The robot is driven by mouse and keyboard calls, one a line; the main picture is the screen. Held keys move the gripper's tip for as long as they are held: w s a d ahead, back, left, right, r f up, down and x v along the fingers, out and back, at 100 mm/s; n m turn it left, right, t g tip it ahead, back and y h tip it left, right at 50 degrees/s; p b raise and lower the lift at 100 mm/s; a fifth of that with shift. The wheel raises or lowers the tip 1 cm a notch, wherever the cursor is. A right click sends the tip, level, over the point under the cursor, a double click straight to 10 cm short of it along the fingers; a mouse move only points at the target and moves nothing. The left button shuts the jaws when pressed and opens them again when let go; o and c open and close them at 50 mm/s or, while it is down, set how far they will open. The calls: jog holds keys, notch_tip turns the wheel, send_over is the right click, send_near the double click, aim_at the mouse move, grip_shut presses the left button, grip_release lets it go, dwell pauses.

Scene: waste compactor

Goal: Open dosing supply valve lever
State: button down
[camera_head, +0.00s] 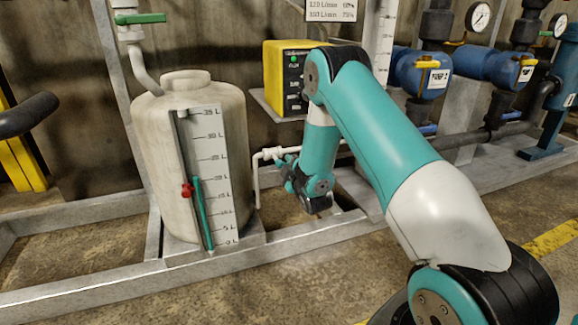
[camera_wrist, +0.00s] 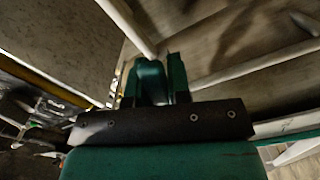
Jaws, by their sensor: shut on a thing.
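My gripper (camera_wrist: 153,75) shows in the wrist view, its two dark green fingers shut on a green piece (camera_wrist: 150,85), which looks like a valve lever. The white pipe (camera_wrist: 128,22) runs up to the fingertips. In the head view my gripper (camera_head: 285,168) is low beside the small white pipe (camera_head: 257,180), right of the tank. The lever there is mostly hidden by my gripper, and its angle cannot be told. Another green lever (camera_head: 140,18) lies level on the white valve above the tank.
The pale tank (camera_head: 160,150) with a litre scale stands on a grey metal frame (camera_head: 110,275). A yellow control box (camera_head: 285,75) sits on a shelf behind my arm. Blue pumps (camera_head: 425,75) and pipes stand to the right. Open floor lies in front of the frame.

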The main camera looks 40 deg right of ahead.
jog(key=shift+s+d+r+n, duration=0.1)
jog(key=shift+r+n, duration=0.25)
jog(key=shift+n, duration=0.7)
jog(key=shift+d+r+n, duration=0.1)
jog(key=shift+r+n, duration=0.25)
jog(key=shift+n, duration=0.7)
jog(key=c, duration=1.1)
grip_release()
jog(key=shift+o, duration=0.2)
jog(key=shift+b, duration=0.3)
